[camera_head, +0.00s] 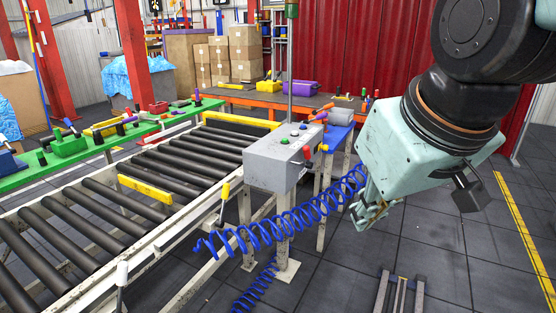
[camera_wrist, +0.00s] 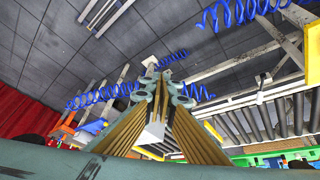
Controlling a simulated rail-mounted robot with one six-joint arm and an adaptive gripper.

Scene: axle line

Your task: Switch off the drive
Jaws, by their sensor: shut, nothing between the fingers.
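A grey control box (camera_head: 276,160) stands on a post beside the roller conveyor in the head view. Its sloped top carries several small buttons, among them a green button (camera_head: 284,141). A red knob (camera_head: 307,153) shows at its right front edge. My gripper (camera_head: 364,218) is right of the box and lower than its top, clear of it, with fingers pointing down. In the wrist view its fingers (camera_wrist: 166,80) come together at the tips with nothing held. I cannot make out the button face in the wrist view.
A blue coiled hose (camera_head: 290,222) hangs in front of the box and passes close to my gripper. The roller conveyor (camera_head: 130,185) lies to the left. Floor at the right is mostly clear.

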